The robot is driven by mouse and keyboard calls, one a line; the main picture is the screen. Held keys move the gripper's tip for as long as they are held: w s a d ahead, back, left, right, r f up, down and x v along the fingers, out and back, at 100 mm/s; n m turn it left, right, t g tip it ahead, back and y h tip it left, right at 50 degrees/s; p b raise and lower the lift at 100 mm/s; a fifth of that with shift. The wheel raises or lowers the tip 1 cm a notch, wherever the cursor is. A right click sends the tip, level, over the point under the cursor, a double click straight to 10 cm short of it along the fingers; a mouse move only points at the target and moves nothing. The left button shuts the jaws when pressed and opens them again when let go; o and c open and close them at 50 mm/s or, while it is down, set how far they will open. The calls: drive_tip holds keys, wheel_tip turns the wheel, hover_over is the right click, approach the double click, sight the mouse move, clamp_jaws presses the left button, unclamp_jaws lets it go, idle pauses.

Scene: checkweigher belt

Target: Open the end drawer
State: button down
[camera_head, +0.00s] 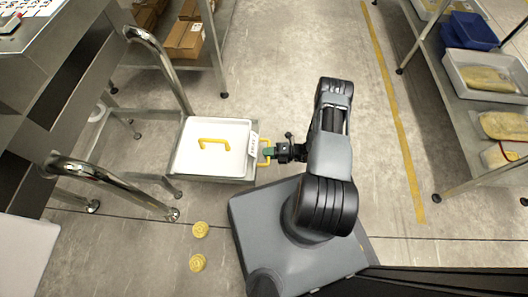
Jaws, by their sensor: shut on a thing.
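The end drawer (215,181) is a grey metal tray at the left of my arm, with a white label (253,145) at its right end. A second yellow handle (264,163) stands out from the drawer's right end. My gripper (268,152) reaches in from the right and is shut on this end handle. The fingers hide the middle of the handle.
Curved metal rails (120,172) and a steel machine frame stand at the left. Two yellow round things (198,246) lie on the floor below the drawer. A shelf with trays and a blue bin (472,30) is at the right. The floor between is clear.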

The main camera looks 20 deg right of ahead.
drive_tip(key=shift+s+d, duration=0.1)
drive_tip(key=shift+s, duration=0.1)
drive_tip(key=c, duration=1.1)
unclamp_jaws()
drive_tip(key=shift+w+d, duration=0.1)
drive_tip(key=p+v, duration=0.2)
drive_tip(key=v, duration=1.1)
drive_tip(key=shift+s+d+p, duration=0.25)
drive_tip(key=shift+d+p, duration=0.1)
drive_tip(key=shift+p, duration=0.05)
